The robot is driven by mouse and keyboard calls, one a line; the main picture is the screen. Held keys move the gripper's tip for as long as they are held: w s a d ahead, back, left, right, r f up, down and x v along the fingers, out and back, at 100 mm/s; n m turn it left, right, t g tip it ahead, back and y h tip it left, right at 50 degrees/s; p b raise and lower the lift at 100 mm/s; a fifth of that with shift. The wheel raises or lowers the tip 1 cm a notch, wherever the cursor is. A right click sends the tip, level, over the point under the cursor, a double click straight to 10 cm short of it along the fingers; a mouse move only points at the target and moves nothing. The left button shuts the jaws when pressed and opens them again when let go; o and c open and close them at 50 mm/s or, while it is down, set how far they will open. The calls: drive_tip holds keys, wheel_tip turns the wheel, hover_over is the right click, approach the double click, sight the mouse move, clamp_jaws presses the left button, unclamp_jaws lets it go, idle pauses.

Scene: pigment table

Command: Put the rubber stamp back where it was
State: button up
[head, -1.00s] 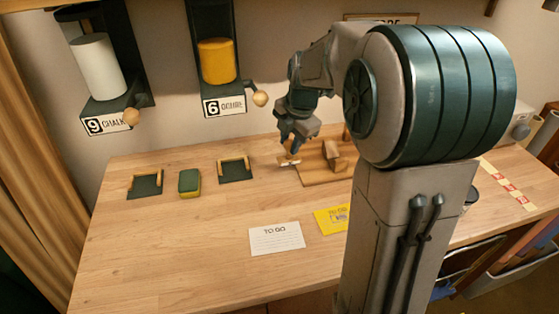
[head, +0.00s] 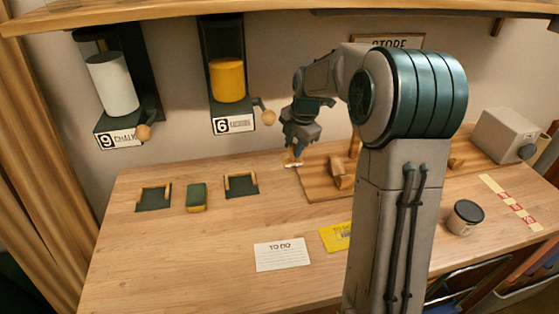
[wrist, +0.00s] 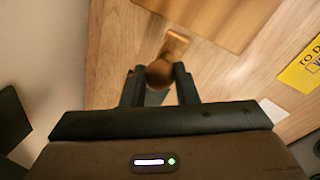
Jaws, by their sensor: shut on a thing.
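The rubber stamp (wrist: 160,74) has a round brown wooden knob, which sits between my fingertips in the wrist view. A lighter wooden part (wrist: 176,43) shows just beyond the knob. My gripper (head: 293,158) is shut on the stamp and points down near the back of the table, at the left edge of a wooden board (head: 318,184). In the head view only a small pale piece of the stamp (head: 293,164) shows under the fingers. I cannot tell whether the stamp touches the table. Its printing face is hidden.
Two dark trays with wooden sides (head: 153,198) (head: 241,185) flank a green and yellow sponge (head: 196,198). A white card (head: 282,255) and a yellow note (head: 336,237) lie in front. A dark-lidded jar (head: 465,217) stands right. The left front table is clear.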

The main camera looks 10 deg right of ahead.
sight(287, 165)
drive_tip(key=shift+w+a+f+p, duration=0.25)
drive_tip(key=shift+a+f, duration=0.35)
drive_tip(key=shift+f, duration=0.45)
drive_tip(key=shift+w+a+f+p, duration=0.2)
drive_tip(key=shift+a+f, duration=0.4)
drive_tip(key=shift+f, duration=0.5)
drive_tip(key=shift+w+a+f+p, duration=0.25)
drive_tip(key=shift+a+f, duration=0.35)
drive_tip(key=shift+f, duration=0.45)
drive_tip(key=shift+f, duration=0.2)
drive_tip(key=o, duration=0.8)
drive_tip(key=shift+r, duration=0.1)
drive_tip(key=b+v, duration=0.1)
drive_tip(key=v, duration=1.1)
drive_tip(key=shift+r, duration=0.1)
